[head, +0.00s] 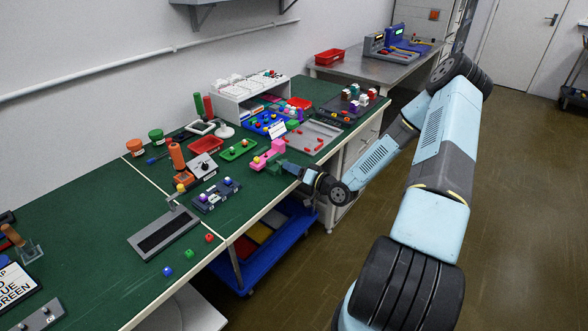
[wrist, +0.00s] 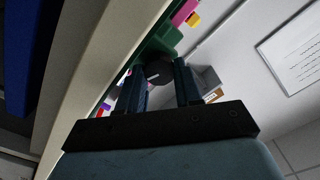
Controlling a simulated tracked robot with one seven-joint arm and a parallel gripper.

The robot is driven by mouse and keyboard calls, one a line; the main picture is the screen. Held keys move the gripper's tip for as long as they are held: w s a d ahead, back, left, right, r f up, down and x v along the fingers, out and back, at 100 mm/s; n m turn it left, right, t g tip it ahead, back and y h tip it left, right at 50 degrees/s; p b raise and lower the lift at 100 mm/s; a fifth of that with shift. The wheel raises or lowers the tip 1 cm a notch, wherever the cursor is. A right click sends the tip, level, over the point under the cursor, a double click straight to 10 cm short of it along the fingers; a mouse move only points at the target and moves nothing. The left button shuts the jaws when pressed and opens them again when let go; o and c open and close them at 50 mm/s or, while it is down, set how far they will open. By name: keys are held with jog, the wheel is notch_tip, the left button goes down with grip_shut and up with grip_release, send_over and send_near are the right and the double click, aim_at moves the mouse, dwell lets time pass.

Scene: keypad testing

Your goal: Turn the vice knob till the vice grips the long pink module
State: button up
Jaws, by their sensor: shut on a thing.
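The long pink module (head: 269,153) shows in the head view near the front edge of the green bench, just beyond my gripper (head: 286,166). In the wrist view part of the pink module (wrist: 184,12) shows at the top, beside the green body of the vice (wrist: 166,38). The dark round vice knob (wrist: 158,70) with a pale mark sits between the fingertips of my gripper (wrist: 160,76). My gripper is shut on the knob. Whether the vice jaws touch the module cannot be told. In the head view the knob is hidden by my gripper.
The green bench top (head: 85,225) holds several items close by, including a green tray (head: 238,150) and a grey tray with red pieces (head: 315,137). A blue trolley (head: 262,245) stands below the bench edge. The floor at right is open.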

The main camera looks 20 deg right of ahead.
jog(key=shift+w+d, duration=0.15)
jog(key=shift+d, duration=0.15)
jog(key=o, duration=1)
jog(key=shift+a, duration=0.1)
jog(key=shift+o, duration=0.2)
jog(key=shift+s+f, duration=0.1)
jog(key=shift+s, duration=0.1)
